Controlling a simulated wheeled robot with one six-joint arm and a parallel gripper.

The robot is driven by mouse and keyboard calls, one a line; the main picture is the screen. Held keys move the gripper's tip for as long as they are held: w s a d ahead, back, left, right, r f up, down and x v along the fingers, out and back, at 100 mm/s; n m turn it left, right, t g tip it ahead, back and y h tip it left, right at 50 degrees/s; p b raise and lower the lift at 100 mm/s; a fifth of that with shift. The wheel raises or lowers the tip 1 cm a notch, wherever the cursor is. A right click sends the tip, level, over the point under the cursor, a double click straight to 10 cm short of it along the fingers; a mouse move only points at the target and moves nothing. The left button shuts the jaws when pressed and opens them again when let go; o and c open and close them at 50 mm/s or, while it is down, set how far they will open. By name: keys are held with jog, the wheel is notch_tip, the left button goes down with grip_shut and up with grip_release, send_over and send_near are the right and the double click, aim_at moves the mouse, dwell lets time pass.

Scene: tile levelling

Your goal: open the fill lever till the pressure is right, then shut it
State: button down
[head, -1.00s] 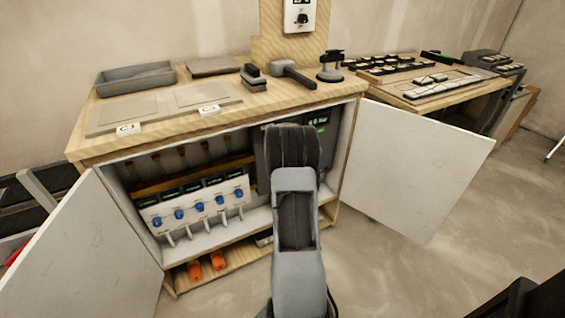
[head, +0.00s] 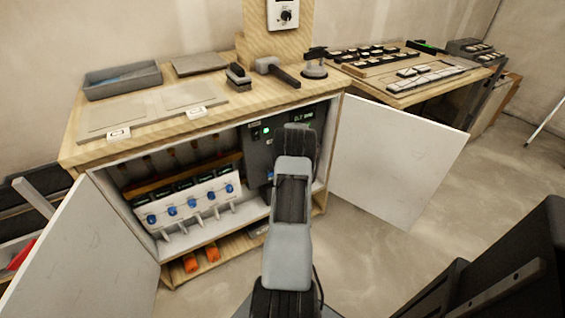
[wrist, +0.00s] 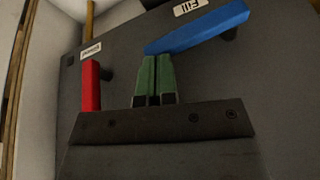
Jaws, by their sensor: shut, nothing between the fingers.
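The fill lever (wrist: 198,27) is a blue bar in the wrist view, beside an upside-down "fill" label (wrist: 190,6). It slants slightly from its mount at the right down to its free end at the left. My gripper (wrist: 154,78) has green fingertips, shut together and empty, just below that free end; I cannot tell if they touch it. A grey control box (head: 258,152) stands in the cabinet in the head view, with a lit green lamp (head: 267,130). Its small green display (head: 303,118) appears to read about 0.7 bar.
A red lever (wrist: 91,86) with its own label is left of my fingers. The cabinet's left door (head: 85,255) and right door (head: 390,165) stand open. A white manifold with blue knobs (head: 190,203) fills the cabinet's left. Orange items (head: 200,258) lie below.

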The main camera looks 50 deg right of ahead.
jog(key=shift+s+d+f+b, duration=0.1)
jog(key=shift+d+f+b, duration=0.15)
jog(key=shift+f+b, duration=0.65)
jog(key=shift+s+f, duration=0.15)
jog(key=s+d+r+p, duration=0.3)
jog(key=s+d+r, duration=0.3)
jog(key=r, duration=0.3)
jog(key=shift+s+r, duration=0.15)
jog(key=shift+s, duration=0.05)
dwell(0.8)
